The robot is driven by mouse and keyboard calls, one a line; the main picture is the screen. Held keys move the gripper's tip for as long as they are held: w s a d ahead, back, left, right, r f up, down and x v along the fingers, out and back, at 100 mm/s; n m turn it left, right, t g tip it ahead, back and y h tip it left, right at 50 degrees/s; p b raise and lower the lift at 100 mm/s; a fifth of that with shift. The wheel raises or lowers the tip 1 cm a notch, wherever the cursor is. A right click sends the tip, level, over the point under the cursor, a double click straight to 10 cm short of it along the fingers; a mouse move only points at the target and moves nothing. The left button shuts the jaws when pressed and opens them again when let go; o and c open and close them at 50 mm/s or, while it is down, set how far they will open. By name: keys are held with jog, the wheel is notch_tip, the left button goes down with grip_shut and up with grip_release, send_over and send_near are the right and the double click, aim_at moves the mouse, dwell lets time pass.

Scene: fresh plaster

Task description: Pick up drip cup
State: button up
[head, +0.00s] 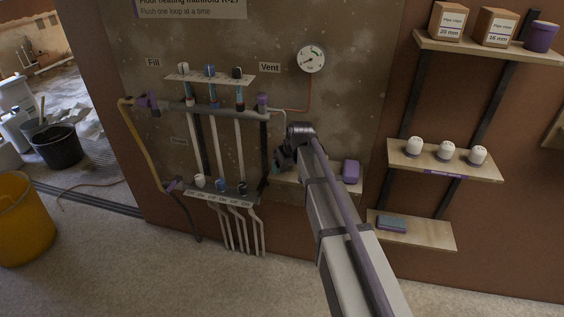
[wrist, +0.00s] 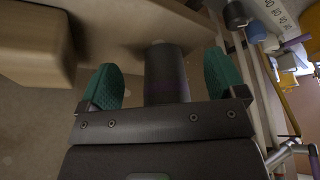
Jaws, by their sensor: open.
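A dark grey cylinder with a faint purple band, which looks like the drip cup (wrist: 166,72), stands between my gripper's two green fingertips in the wrist view. My gripper (wrist: 160,88) is open, with a gap showing on each side of the cup. Its near part is hidden behind the gripper body. In the head view my gripper (head: 281,164) is at the small low shelf (head: 318,182) right of the manifold. I cannot make out the cup there, behind my arm.
A purple block (head: 351,171) sits on the small shelf's right end. A tan block (wrist: 35,42) is left of my fingers in the wrist view. The manifold (head: 210,108) with pipes and valves stands close on the left. Wall shelves (head: 445,165) hold several items on the right.

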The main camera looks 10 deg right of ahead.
jog(key=w, duration=0.3)
jog(key=shift+w+a, duration=0.25)
jog(key=shift+a, duration=0.15)
jog(key=shift+w+a+f+b, duration=0.25)
jog(key=shift+w+f+b, duration=0.4)
jog(key=shift+f+b, duration=0.15)
jog(key=shift+r, duration=0.2)
jog(key=c, duration=1)
jog(key=shift+r+p, duration=0.15)
jog(key=shift+p, duration=0.25)
jog(key=shift+r+p, duration=0.3)
jog(key=s+d, duration=0.2)
jog(key=s, duration=0.6)
jog(key=s+d, duration=0.2)
jog(key=s, duration=0.7)
jog(key=shift+s+d+f, duration=0.15)
jog(key=shift+s+d, duration=0.1)
jog(key=shift+d, duration=0.15)
